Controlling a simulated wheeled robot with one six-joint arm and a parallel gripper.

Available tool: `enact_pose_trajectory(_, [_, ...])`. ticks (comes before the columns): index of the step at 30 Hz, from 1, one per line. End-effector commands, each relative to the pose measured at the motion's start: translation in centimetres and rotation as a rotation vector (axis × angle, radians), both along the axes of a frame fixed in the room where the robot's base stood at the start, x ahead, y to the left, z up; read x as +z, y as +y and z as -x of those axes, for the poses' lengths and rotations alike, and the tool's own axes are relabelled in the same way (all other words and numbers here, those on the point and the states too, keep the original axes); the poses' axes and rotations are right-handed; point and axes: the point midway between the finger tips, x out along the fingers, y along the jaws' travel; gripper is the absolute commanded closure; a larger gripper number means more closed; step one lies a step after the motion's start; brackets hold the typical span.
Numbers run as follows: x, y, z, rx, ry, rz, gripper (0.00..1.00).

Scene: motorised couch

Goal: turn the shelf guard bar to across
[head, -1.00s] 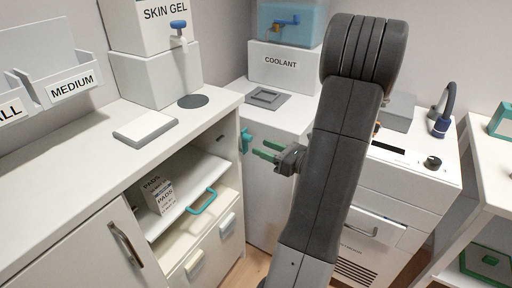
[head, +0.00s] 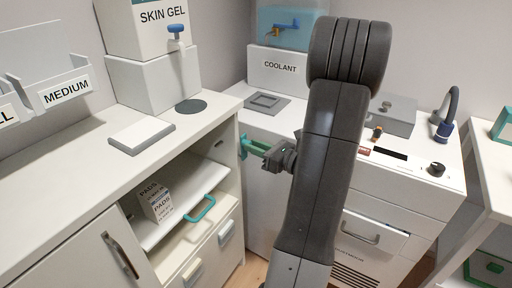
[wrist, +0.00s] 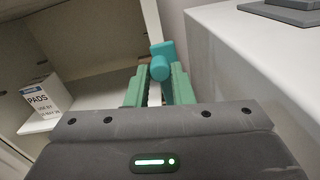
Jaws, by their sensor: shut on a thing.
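The shelf guard bar (head: 243,146) is a short teal piece at the right end post of the open shelf. In the wrist view the teal piece (wrist: 160,66) has a rounded end facing me and a flat block behind it. My gripper (head: 254,147) reaches it from the right with its green fingers. In the wrist view my gripper (wrist: 158,88) has a finger on each side of the teal piece and is shut on it. The bar does not lie across the shelf opening. The part between the fingers is partly hidden.
A pads box (head: 154,201) stands on the open shelf (head: 208,172). The coolant cabinet (head: 268,185) stands close behind my gripper. The shelf opening in front is free.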

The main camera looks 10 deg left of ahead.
Motion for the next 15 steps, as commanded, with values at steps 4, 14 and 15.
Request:
enact_pose_trajectory(4, [-0.04,0.00,0.03,0.000,-0.006,0.002,1.00])
enact_pose_trajectory(14, [-0.39,0.29,0.82,-0.001,-0.131,0.047,1.00])
enact_pose_trajectory(15, [-0.44,0.35,0.99,-0.001,-0.158,0.057,1.00])
